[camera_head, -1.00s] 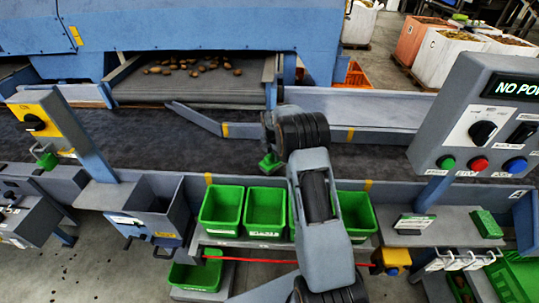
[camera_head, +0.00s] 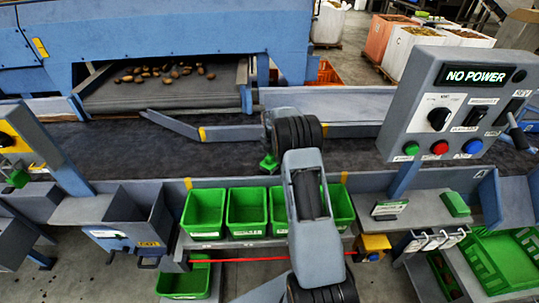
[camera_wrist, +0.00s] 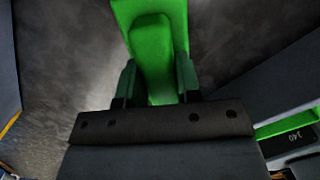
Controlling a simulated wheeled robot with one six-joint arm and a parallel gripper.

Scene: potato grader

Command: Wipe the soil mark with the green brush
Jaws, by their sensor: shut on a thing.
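The green brush (camera_wrist: 155,50) is between the fingers of my gripper (camera_wrist: 158,85) in the wrist view, and the gripper is shut on it. In the head view the green brush (camera_head: 267,163) shows as a small green block below the end of my arm, over the dark conveyor belt (camera_head: 380,153). My gripper in the head view is mostly hidden behind my arm. I cannot tell whether the brush touches the belt. A clear soil mark cannot be made out; the belt surface looks dark and mottled in both views.
A control panel (camera_head: 455,105) reading NO POWER stands at the right. A diverter bar (camera_head: 170,124) and several potatoes (camera_head: 165,72) are at the far side.

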